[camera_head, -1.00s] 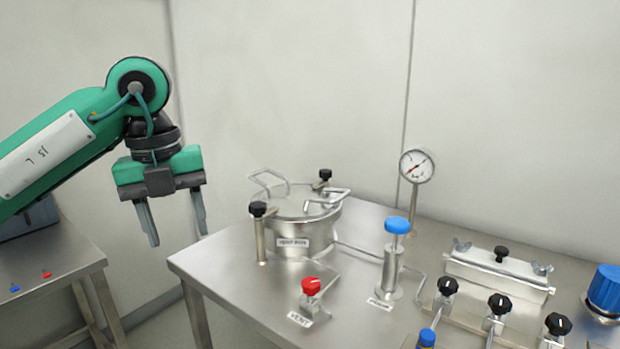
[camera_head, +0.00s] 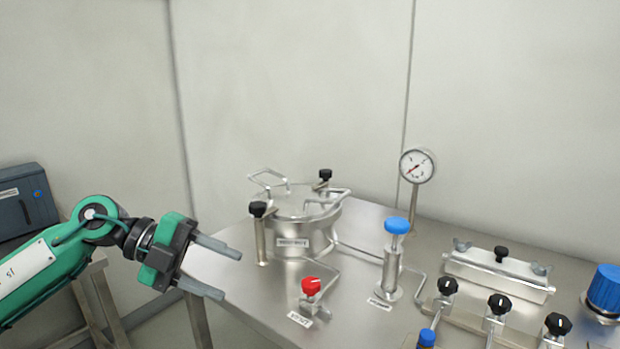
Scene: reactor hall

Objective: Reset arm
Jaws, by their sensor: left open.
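My left gripper (camera_head: 232,271) is at the lower left, on a green arm (camera_head: 60,262). Its two grey fingers are apart and empty, pointing right and slightly down. In the picture the fingers overlap the left edge of the steel table (camera_head: 255,318); whether they touch it I cannot tell. My right gripper is not in view.
On the steel table stand a lidded pot (camera_head: 305,238), a red vent knob (camera_head: 311,286), a blue-topped pump (camera_head: 396,226), a gauge (camera_head: 417,165), several black-knobbed valves (camera_head: 499,303) and a blue cap (camera_head: 605,289). A dark box (camera_head: 25,205) stands at the far left.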

